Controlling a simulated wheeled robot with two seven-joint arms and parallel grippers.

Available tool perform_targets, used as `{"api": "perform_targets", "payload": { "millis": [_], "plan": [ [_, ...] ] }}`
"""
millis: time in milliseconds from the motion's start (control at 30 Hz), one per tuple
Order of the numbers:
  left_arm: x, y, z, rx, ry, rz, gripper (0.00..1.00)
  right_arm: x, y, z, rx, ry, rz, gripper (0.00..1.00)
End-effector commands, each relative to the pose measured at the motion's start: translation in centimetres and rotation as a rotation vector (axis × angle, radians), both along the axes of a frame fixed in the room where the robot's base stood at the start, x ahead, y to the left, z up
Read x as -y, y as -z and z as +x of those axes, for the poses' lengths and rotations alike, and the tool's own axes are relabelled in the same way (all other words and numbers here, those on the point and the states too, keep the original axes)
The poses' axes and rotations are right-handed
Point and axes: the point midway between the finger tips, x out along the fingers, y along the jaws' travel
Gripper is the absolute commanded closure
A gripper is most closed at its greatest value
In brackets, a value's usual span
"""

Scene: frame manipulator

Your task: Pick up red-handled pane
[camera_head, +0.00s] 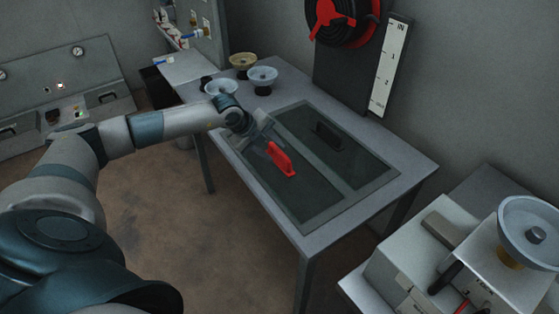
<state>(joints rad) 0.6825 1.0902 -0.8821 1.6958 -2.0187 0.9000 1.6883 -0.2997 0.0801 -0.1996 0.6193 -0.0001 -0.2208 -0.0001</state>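The red-handled pane (300,192) is a dark flat panel lying in a grey frame on the table. Its red handle (281,160) stands up from the panel. My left gripper (267,136) is just beyond the handle's upper left end, over the far part of the pane. Its fingers are small and dim, so I cannot tell whether they are apart or touch the handle. A second dark pane with a black handle (327,135) lies beside it, to the right. My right gripper is not in view.
Pale bowls (262,77) and a yellowish one (243,62) stand at the table's (408,188) far left end. A red reel (340,18) and a white scale strip (390,65) are behind. A boxy device with a dish (533,240) is at lower right.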

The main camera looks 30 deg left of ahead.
Motion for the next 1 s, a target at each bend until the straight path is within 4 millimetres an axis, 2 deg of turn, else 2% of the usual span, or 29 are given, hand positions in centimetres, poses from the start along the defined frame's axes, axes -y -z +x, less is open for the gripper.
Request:
{"api": "perform_targets", "payload": {
  "millis": [467, 700, 833, 1000],
  "plan": [
    [0.0, 0.4, 0.6, -0.001, -0.002, -0.001, 0.64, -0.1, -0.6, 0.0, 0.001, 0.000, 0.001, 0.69],
    [0.3, 2.0, 2.3, -0.001, -0.002, -0.001, 0.64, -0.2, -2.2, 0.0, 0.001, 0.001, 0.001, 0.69],
    [0.6, 3.3, 3.0, -0.001, -0.002, -0.001, 0.64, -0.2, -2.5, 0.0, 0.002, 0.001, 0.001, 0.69],
    [0.7, 4.0, 3.3, 0.000, -0.001, 0.000, 0.64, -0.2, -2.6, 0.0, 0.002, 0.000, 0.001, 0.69]
  ]
}}
